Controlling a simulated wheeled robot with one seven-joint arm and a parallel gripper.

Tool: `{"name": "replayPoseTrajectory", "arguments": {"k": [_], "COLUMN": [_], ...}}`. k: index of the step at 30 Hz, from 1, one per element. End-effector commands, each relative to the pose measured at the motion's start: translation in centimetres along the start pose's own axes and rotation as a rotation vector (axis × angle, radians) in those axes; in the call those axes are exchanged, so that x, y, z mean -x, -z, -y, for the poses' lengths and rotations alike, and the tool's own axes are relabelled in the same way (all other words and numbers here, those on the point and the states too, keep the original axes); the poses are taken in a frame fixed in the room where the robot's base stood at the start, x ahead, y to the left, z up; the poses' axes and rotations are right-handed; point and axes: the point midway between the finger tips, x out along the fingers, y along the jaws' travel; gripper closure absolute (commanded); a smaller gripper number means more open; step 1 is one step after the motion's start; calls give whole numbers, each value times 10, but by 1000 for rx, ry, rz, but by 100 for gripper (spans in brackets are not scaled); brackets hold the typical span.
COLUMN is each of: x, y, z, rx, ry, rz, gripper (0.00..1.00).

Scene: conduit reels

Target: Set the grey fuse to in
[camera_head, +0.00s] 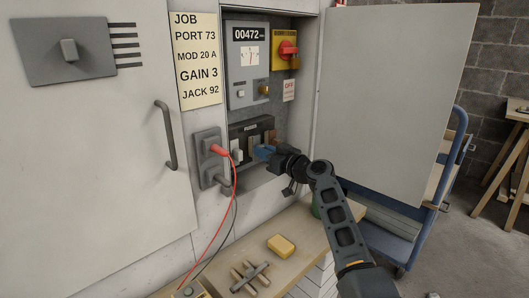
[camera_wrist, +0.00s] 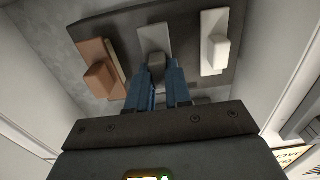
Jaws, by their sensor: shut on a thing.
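The grey fuse (camera_wrist: 155,59) is the middle one of a row on a dark fuse block (camera_wrist: 105,22). My gripper (camera_wrist: 158,68) has its blue fingers on either side of the grey fuse's knob and is shut on it. The brown fuse (camera_wrist: 101,80) is on the left and the white fuse (camera_wrist: 215,50) on the right in the wrist view. In the head view my gripper (camera_head: 263,152) reaches into the open cabinet at the fuse block (camera_head: 250,128). The grey fuse is hard to make out there. I cannot tell whether it is in or out.
The open cabinet door (camera_head: 395,100) stands to the right of my arm. A red plug (camera_head: 218,150) with a hanging cable is at left. A bench with a yellow sponge (camera_head: 281,245) lies below.

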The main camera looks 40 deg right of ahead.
Motion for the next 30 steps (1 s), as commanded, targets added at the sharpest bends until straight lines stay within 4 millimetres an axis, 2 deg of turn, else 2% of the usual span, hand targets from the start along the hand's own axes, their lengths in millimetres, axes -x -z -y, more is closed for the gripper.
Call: {"name": "replayPoseTrajectory", "arguments": {"k": [14, 24, 30], "x": [-1, -24, -28], "y": [-1, -4, 0], "z": [0, 0, 0], "rx": [0, 1, 1], "ry": [0, 1, -1], "rz": [0, -1, 1], "gripper": [100, 100, 100]}}
